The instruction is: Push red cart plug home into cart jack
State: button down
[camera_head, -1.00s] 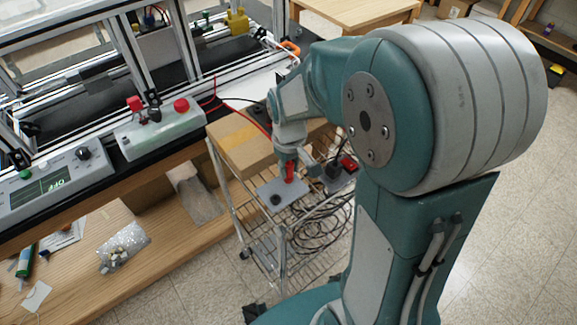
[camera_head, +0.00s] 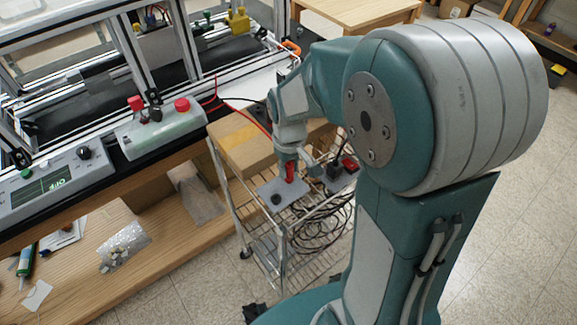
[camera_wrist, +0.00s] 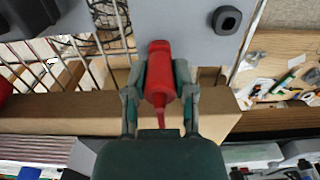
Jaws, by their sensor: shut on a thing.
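The red cart plug (camera_wrist: 160,72) is between the fingers of my gripper (camera_wrist: 160,80) in the wrist view, with its red lead running back toward the palm. My gripper is shut on it. In the head view the red plug (camera_head: 290,172) stands upright at the grey jack plate (camera_head: 268,187) on the wire cart. The plug's tip is at the plate; how deep it sits in a jack cannot be told. A black round jack (camera_head: 276,199) shows bare on the plate, and also in the wrist view (camera_wrist: 227,19). The jack under the red plug is hidden.
A cardboard box (camera_head: 240,140) stands on the wire cart (camera_head: 283,240) beside my gripper. A black and red device (camera_head: 340,170) lies to the right. A bench (camera_head: 110,255) with a control box (camera_head: 160,130) is at left.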

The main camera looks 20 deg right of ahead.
jog(key=shift+f, duration=0.45)
jog(key=shift+c, duration=1.8)
grip_release()
jog(key=shift+r, duration=0.15)
notch_tip(320, 180, up, 12)
jog(key=shift+f, duration=0.15)
jog(key=s+r+m+t, duration=0.1)
jog(key=s+r+t, duration=0.1)
jog(key=s, duration=0.5)
jog(key=s+r+m+t, duration=0.2)
jog(key=s+r+t, duration=0.1)
jog(key=s, duration=0.4)
jog(key=shift+m+t, duration=0.3)
